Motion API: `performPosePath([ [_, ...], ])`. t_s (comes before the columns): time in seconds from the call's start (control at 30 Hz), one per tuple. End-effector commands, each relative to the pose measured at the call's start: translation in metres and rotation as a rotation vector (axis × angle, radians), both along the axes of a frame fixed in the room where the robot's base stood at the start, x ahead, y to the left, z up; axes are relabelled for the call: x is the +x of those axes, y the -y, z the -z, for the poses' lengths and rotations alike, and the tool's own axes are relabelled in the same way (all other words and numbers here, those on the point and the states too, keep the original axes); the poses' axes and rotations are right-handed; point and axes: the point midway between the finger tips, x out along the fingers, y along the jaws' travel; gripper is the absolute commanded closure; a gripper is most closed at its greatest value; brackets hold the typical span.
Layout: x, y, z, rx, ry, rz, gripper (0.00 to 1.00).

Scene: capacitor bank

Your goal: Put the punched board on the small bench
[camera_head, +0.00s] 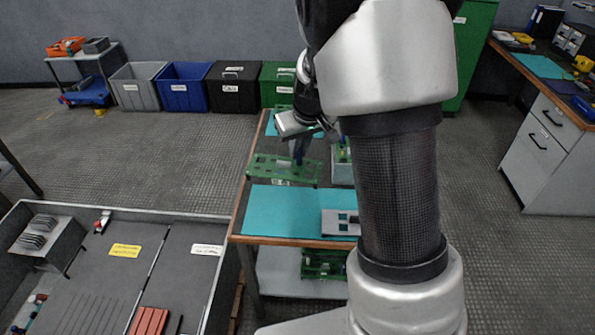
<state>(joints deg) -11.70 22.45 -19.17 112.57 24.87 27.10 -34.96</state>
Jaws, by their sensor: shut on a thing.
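A green board with holes punched through it (270,167) is in the head view, left of my arm, over the far part of a narrow wood-edged bench (240,222). My gripper (299,155) points down and is shut on the green board near its right part. The board looks about level; I cannot tell whether it touches the bench top. A grey plate with square openings (333,228) lies on the teal mat (283,208) nearer to me. My arm hides the right side of this bench.
A grey box with green parts (342,168) stands on the bench, partly behind my arm. A low-walled grey tray area (120,215) is at left. Several bins (183,87) line the back wall. A larger workbench (550,150) is at right. The floor between is clear.

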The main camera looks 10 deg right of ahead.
Motion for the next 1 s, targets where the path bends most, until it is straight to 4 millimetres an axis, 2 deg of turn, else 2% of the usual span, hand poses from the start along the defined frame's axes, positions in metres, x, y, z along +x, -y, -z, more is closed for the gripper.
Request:
performPosePath([
  [0.03,0.015,0.006,0.037,0.003,0.001,-0.021,1.0],
  [0.2,0.05,0.013,0.076,0.018,0.008,-0.101,1.0],
  [0.4,0.065,0.016,0.089,0.03,0.016,-0.145,1.0],
  [0.67,0.066,0.015,0.098,0.031,0.015,-0.149,1.0],
  [1.0,0.066,0.015,0.13,0.031,0.015,-0.148,1.0],
])
